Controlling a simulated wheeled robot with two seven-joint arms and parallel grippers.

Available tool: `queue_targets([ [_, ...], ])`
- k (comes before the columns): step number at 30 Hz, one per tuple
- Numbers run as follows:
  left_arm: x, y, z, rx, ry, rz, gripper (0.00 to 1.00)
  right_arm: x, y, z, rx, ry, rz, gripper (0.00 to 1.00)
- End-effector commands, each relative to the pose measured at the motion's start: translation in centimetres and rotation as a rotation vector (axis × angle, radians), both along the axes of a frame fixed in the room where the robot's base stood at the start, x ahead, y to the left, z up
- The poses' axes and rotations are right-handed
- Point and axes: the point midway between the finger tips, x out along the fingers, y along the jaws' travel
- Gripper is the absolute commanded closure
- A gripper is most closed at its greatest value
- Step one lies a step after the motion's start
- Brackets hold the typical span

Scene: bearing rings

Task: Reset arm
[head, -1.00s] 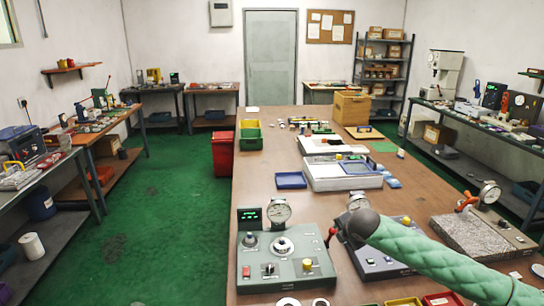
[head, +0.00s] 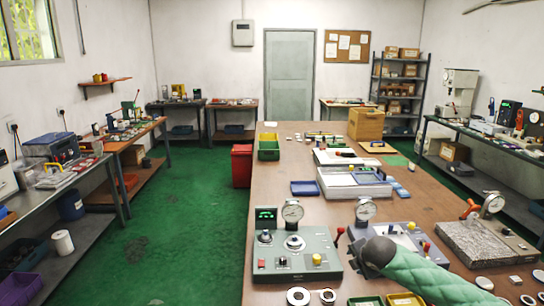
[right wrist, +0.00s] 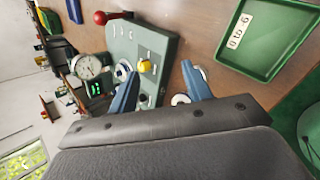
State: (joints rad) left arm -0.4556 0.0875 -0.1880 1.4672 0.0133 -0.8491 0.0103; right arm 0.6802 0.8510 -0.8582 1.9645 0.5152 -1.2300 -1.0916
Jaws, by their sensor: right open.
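My right arm comes in at the lower right of the head view, in a green padded sleeve (head: 425,275) with a dark rounded end; its gripper does not show there. In the right wrist view my right gripper (right wrist: 160,84) has two blue fingers spread apart with nothing held between them. Beyond the fingers is the grey-green gauge unit (right wrist: 150,52) with its dial (right wrist: 88,66). A pale ring (right wrist: 181,100) lies on the table, partly hidden by one finger. My left gripper is in neither view.
In the head view the gauge unit (head: 290,262) stands at the front of the long brown table (head: 272,190). Rings (head: 298,296) and small trays (head: 405,299) lie before it. A granite block (head: 485,242) is at right. A green tray (right wrist: 265,38) shows in the wrist view.

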Motion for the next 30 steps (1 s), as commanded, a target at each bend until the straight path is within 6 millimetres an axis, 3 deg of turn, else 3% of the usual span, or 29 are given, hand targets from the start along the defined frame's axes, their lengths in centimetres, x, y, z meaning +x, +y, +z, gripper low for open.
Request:
queue_targets([
  [6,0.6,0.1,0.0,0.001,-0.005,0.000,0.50,-1.7,2.1,-1.7,0.055,0.018,-0.024,0.51],
  [14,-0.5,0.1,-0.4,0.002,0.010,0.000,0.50,-5.1,5.7,-4.4,0.160,0.053,-0.083,0.51],
  [21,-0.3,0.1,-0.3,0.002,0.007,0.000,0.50,-10.4,9.5,-7.5,0.317,0.110,-0.202,0.51],
  [30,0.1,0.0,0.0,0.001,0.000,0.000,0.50,-17.2,12.2,-10.6,0.506,0.187,-0.406,0.51],
])
